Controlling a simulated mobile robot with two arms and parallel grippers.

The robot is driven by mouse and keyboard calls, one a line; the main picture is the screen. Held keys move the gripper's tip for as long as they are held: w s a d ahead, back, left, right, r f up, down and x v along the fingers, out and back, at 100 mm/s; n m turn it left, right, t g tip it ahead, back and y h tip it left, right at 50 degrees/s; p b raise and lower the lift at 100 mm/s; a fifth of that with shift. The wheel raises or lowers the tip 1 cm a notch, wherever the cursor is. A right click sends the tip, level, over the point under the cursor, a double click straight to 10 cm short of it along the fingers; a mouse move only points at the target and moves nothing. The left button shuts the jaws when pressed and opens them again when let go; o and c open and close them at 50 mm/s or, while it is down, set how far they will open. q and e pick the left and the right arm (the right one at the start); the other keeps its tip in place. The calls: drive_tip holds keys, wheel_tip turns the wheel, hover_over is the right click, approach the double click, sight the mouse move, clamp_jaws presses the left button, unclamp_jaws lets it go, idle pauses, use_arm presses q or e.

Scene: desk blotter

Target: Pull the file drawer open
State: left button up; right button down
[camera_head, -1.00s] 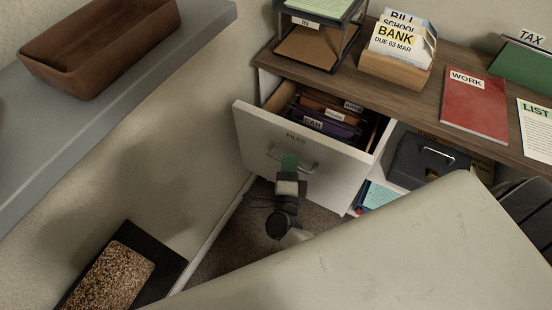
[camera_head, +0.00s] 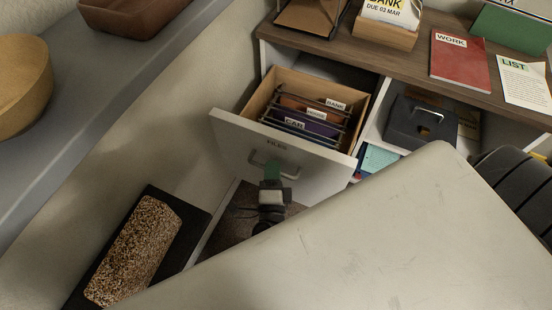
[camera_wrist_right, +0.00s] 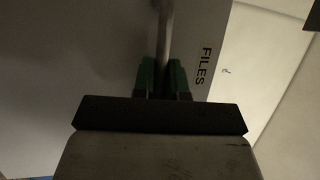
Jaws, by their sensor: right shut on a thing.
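The file drawer (camera_head: 232,143) is a white-fronted drawer marked FILES, standing well out of the desk. Hanging files with tabs such as CAR and BANK (camera_head: 336,104) show inside it. Its metal bar handle (camera_head: 290,175) is on the front. My right gripper (camera_head: 272,172), with green fingertips, is shut on the handle. In the right wrist view the fingers (camera_wrist_right: 162,75) close around the handle bar (camera_wrist_right: 166,35), beside the FILES label. My left gripper is not in view.
The wooden desk top (camera_head: 400,55) carries a red WORK folder (camera_head: 460,57), a LIST sheet (camera_head: 524,82) and a letter holder (camera_head: 385,35). A black cash box (camera_head: 420,122) sits on the shelf right of the drawer. A dark tray with a speckled brown slab (camera_head: 135,250) lies at lower left.

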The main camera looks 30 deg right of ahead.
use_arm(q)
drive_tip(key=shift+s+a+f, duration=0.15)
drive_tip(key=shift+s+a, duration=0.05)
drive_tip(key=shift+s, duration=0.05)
use_arm(e)
drive_tip(key=shift+s+a, duration=0.3)
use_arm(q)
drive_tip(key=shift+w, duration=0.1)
use_arm(e)
drive_tip(key=c, duration=1.2)
unclamp_jaws()
drive_tip(key=shift+f, duration=0.15)
